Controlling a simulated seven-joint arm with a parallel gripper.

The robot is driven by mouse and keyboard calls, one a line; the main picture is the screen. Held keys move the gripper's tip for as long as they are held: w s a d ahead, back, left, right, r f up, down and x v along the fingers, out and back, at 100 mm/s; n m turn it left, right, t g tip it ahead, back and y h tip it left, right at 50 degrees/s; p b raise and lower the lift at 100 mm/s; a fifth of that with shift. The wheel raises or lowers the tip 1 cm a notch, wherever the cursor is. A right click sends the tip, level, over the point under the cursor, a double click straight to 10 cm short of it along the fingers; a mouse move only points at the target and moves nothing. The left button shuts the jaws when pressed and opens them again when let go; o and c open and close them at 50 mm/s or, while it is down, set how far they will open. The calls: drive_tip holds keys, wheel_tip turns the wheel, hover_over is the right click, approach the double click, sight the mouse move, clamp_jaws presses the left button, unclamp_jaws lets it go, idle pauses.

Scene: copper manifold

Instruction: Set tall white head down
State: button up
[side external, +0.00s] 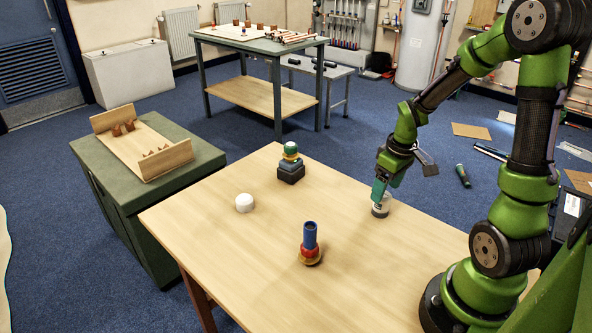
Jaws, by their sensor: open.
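My gripper (379,191) is low over the right part of the wooden table (210,230), pointing down. Its jaws are open. A white and grey cylindrical piece (381,208) stands upright on the table directly at the fingertips, its upper part partly hidden by them. I cannot tell whether the fingers touch it. A shorter white round piece (244,203) sits apart on the left side of the table.
A blue tube on a red and brass base (310,247) stands at the table's middle front. A dark stacked piece with a green and yellow top (291,165) stands at the back. Table between them is clear. A green cabinet with a wooden rack (145,145) stands left.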

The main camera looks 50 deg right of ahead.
sight(387, 196)
drive_tip(key=r, duration=0.6)
drive_tip(key=shift+s, duration=0.35)
drive_tip(key=shift+a+r, duration=0.15)
drive_tip(key=shift+r, duration=0.1)
drive_tip(key=s+a+r+m+t+y, duration=0.1)
drive_tip(key=a+r+t, duration=0.2)
drive_tip(key=a, duration=0.6)
drive_tip(key=s+a+r+m+t+y, duration=0.1)
drive_tip(key=s+a+r+m+t, duration=0.1)
drive_tip(key=a+r, duration=0.6)
drive_tip(key=shift+s+a+r+t, duration=0.25)
drive_tip(key=shift+a+t, duration=0.15)
drive_tip(key=shift+a, duration=0.6)
